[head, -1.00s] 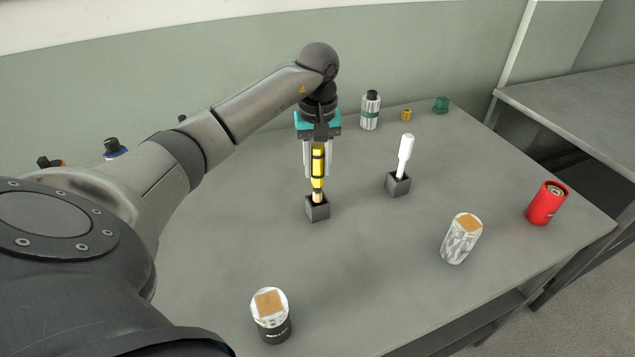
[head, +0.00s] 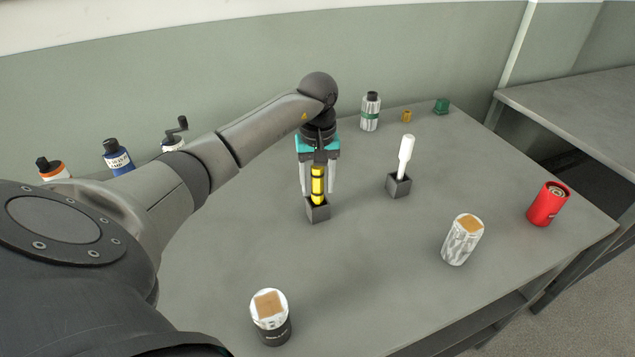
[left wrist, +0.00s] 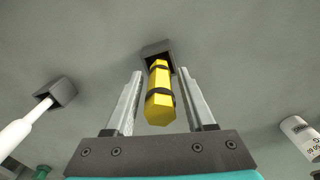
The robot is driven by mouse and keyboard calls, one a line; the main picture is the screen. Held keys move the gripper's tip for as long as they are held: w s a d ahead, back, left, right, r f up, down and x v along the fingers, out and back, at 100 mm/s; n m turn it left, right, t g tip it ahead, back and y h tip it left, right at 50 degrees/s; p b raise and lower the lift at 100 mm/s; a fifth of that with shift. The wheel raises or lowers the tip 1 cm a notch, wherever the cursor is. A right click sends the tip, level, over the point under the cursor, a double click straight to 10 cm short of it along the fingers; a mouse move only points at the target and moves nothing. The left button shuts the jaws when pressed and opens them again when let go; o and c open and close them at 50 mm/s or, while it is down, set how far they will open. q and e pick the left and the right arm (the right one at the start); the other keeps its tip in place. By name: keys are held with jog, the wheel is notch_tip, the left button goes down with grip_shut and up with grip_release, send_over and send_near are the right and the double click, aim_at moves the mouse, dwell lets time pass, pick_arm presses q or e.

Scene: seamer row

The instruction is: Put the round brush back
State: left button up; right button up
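The round brush (head: 318,184), with a yellow, black-banded handle, stands upright in a small dark grey square holder (head: 318,212). Its lower end is hidden inside the holder. In the left wrist view the brush (left wrist: 160,95) points out of the holder (left wrist: 157,50) toward the camera. My left gripper (head: 319,191) is above the holder with one finger on each side of the handle. The fingers are spread, with gaps visible between them and the handle in the left wrist view. My right gripper is not in view.
A white-handled tool (head: 405,157) stands in a second dark holder (head: 398,187) to the right. A silver can (head: 460,243), a red can (head: 547,205) and a black-and-white can (head: 272,328) stand nearer the front and right. A bottle (head: 370,112) stands behind. The table's middle is clear.

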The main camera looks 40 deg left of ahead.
pick_arm(q)
jog(key=shift+o, duration=0.4)
jog(key=shift+r, duration=0.1)
jog(key=shift+r, duration=0.25)
notch_tip(320, 180, up, 12)
jog(key=shift+s+d+f+p, duration=0.1)
jog(key=shift+f+p, duration=0.05)
jog(key=shift+p, duration=0.5)
